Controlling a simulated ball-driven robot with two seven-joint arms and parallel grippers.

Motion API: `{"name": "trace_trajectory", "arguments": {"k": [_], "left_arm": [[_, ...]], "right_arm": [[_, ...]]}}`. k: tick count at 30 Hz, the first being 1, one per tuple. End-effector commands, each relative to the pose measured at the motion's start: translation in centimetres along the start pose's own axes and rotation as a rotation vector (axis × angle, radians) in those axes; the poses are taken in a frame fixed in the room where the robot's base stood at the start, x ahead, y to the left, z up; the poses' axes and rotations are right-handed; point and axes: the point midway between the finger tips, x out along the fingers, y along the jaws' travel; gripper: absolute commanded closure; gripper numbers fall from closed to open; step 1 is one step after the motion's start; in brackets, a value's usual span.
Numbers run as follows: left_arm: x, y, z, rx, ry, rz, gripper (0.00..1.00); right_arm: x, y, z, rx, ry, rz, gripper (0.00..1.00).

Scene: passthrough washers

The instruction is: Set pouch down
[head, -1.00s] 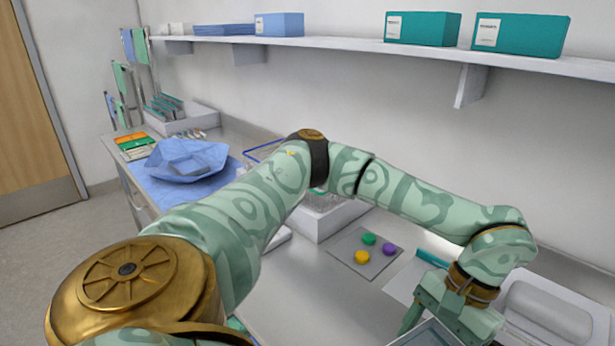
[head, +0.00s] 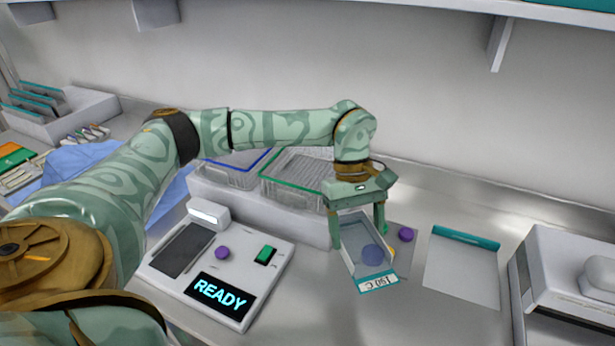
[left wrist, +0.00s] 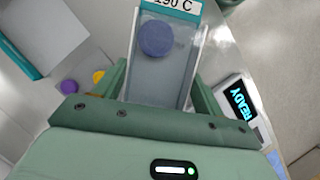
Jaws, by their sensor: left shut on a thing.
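The pouch (head: 352,243) is a clear, grey-edged flat packet with a teal label reading "190 C" and a round blue spot. My left gripper (head: 358,236) is shut on its sides, with one finger at each edge. The pouch is tilted, label end toward the front, and covers part of the grey pad (head: 402,262). I cannot tell whether it touches the counter. In the left wrist view the pouch (left wrist: 178,85) sits between the fingers of the left gripper (left wrist: 163,93), label pointing away. My right gripper is not in view.
A white device (head: 175,287) with a READY screen stands left of the pouch. Baskets with blue and green rims (head: 300,180) are behind. A teal-topped sheet (head: 462,272) and a white machine (head: 575,275) are at right. Purple and yellow discs lie on the pad.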

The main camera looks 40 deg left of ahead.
Motion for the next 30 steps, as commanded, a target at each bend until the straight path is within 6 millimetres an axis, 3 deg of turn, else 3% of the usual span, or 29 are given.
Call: {"name": "trace_trajectory", "arguments": {"k": [14,24,30], "left_arm": [[-5.1,1.9,-8.7,-1.031,0.003,0.432,0.55],[-10.0,0.4,-16.2,-1.817,0.004,0.761,0.55],[-11.8,-0.8,-19.2,-2.119,0.003,0.883,0.55]], "right_arm": [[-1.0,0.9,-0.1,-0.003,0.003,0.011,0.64],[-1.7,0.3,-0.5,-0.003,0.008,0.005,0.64],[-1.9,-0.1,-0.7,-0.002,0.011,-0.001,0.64]]}}
